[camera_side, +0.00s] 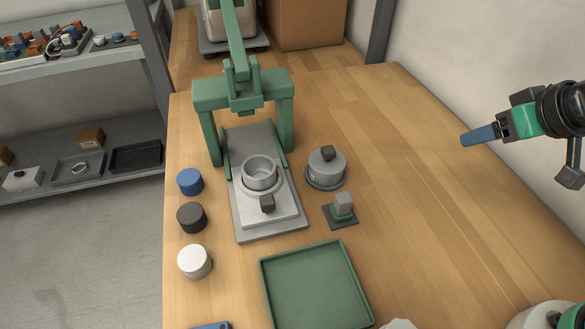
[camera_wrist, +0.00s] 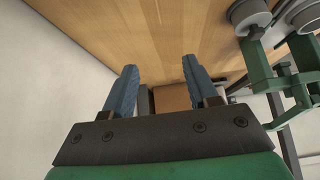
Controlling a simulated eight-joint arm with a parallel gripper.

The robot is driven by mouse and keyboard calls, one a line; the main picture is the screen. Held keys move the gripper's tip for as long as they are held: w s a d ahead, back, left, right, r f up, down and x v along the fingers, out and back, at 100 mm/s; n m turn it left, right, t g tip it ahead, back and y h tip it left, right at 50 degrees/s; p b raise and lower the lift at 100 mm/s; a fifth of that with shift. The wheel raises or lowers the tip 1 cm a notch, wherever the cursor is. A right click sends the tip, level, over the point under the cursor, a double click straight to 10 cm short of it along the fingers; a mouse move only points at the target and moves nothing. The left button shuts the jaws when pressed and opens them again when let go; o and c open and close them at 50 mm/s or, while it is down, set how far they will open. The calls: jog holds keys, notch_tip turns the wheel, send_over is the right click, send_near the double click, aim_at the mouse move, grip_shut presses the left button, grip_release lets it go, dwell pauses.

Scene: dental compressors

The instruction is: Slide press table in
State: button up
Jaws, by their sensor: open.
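The green press frame (camera_side: 243,92) stands on the wooden bench at left of centre in the side view. Its light grey press table (camera_side: 282,213) sits forward of the frame, out from under the ram, on a grey base plate. A grey round cup (camera_side: 260,172) stands on the table, with a dark handle block (camera_side: 267,204) in front of it. My gripper (camera_side: 466,140) is in the air at the right, well away from the press. In the wrist view my gripper (camera_wrist: 160,68) is open and empty between two blue fingers. Part of the green frame (camera_wrist: 280,85) shows at right there.
A grey lidded pot (camera_side: 326,168) and a small block on a dark base (camera_side: 342,209) stand right of the press. Blue, black and white cylinders (camera_side: 192,217) line its left. A green tray (camera_side: 315,285) lies in front.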

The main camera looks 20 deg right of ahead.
jog(key=shift+c, duration=1.1)
jog(key=shift+a, duration=0.35)
jog(key=c, duration=0.3)
jog(key=a+n+y, duration=0.1)
jog(key=a+n, duration=0.2)
jog(key=a, duration=0.1)
jog(key=a+n, duration=0.3)
jog(key=a, duration=0.2)
jog(key=a+f+n+y, duration=0.1)
jog(key=a+n, duration=0.2)
jog(key=a, duration=0.1)
jog(key=shift+s+a+g+y, duration=0.2)
jog(key=shift+a+g+y, duration=0.05)
jog(key=shift+g+y, duration=0.05)
grip_shut()
jog(key=s+a+f+n+y, duration=0.2)
jog(key=s+a+n, duration=0.4)
jog(key=a+n, duration=0.3)
jog(key=m, duration=0.1)
send_near(262, 218)
jog(key=shift+g, duration=0.4)
jog(key=f, duration=0.1)
jog(key=a+f, duration=0.1)
jog(key=s+f, duration=0.1)
jog(key=shift+a+f, duration=0.35)
jog(key=shift+a, duration=0.05)
jog(key=shift+w, duration=2)
jog(key=w, duration=1.2)
